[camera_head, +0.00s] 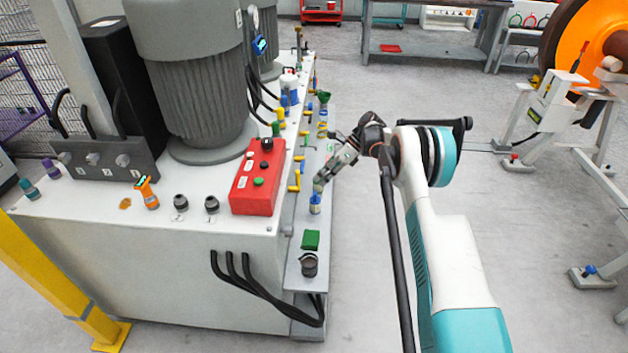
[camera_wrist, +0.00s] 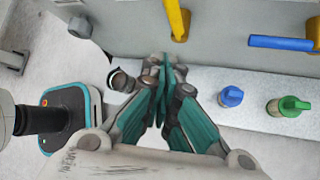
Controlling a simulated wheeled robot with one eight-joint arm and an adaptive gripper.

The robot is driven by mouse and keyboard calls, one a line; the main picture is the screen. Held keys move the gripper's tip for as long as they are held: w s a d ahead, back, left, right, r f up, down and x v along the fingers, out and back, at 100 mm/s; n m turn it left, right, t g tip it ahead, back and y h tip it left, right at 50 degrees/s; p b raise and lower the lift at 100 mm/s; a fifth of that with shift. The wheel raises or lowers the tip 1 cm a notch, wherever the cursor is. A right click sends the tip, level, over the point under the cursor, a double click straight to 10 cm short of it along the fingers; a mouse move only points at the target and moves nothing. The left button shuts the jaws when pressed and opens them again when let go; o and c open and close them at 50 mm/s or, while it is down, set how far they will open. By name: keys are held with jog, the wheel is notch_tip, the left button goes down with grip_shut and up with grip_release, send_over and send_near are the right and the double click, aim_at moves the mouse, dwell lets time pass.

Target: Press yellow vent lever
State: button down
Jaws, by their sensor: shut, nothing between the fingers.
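Several yellow levers stick out from the side of the white machine cabinet; one (camera_head: 294,188) shows just left of my gripper in the head view. I cannot tell which is the vent lever. In the wrist view a yellow lever (camera_wrist: 177,20) hangs on the grey cabinet wall, beyond and slightly right of my fingertips, with a visible gap. My gripper (camera_head: 320,183) is shut and empty, above the narrow ledge beside the cabinet. In the wrist view its teal fingers (camera_wrist: 163,62) are together and point at the wall.
A blue-handled valve (camera_wrist: 280,42) is on the wall to the right. A blue knob (camera_wrist: 231,97) and green knob (camera_wrist: 289,106) stand on the ledge. A red control box (camera_head: 258,178) sits on the cabinet top.

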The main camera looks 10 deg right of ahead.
jog(key=shift+w+d+f+p, duration=0.15)
jog(key=shift+w+d, duration=0.25)
jog(key=shift+d, duration=0.25)
jog(key=shift+w+d+r+p, duration=0.15)
jog(key=shift+w+d, duration=0.25)
jog(key=shift+d, duration=0.25)
jog(key=shift+f, duration=0.1)
